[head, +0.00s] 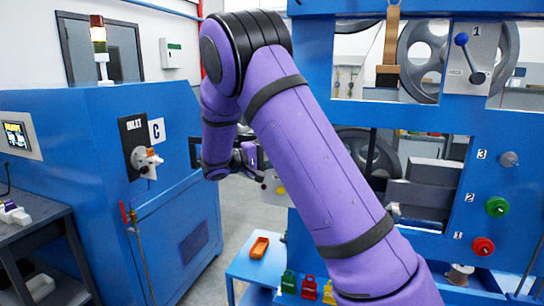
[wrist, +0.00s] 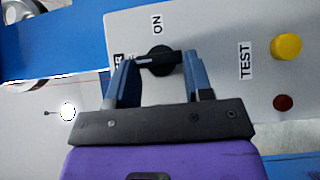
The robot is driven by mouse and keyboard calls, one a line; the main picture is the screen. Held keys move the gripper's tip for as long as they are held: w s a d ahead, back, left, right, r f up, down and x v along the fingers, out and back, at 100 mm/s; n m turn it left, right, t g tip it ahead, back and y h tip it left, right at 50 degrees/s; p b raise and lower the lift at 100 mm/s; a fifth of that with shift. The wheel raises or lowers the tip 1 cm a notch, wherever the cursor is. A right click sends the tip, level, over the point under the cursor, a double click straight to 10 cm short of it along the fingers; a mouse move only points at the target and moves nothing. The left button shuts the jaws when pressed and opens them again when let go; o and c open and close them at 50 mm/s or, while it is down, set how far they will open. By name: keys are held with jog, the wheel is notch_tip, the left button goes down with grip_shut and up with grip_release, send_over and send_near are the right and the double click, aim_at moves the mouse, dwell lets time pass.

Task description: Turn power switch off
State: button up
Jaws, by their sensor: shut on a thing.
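The power switch is a black rotary knob (wrist: 160,66) on a light grey control panel (wrist: 215,45) in the wrist view. Its handle lies roughly level across the picture, with a white mark at its left end. An ON label (wrist: 157,24) is above it. A second label (wrist: 118,60) to its left is partly hidden by a finger. My gripper (wrist: 158,58) has its two blue fingers at either end of the handle and is shut on it. In the head view my gripper (head: 252,157) is small beside the panel (head: 274,187), and the switch is hidden.
The panel also has a TEST label (wrist: 245,61), a yellow button (wrist: 286,46) and a red one (wrist: 283,102). A blue cabinet (head: 190,215) stands left and a blue pulley frame (head: 420,120) right.

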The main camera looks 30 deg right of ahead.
jog(key=o, duration=0.9)
jog(key=a, duration=0.3)
jog(key=w+a, duration=0.1)
jog(key=a, duration=0.6)
jog(key=shift+w+a+f, duration=0.1)
jog(key=shift+w+a, duration=0.1)
jog(key=shift+a, duration=0.15)
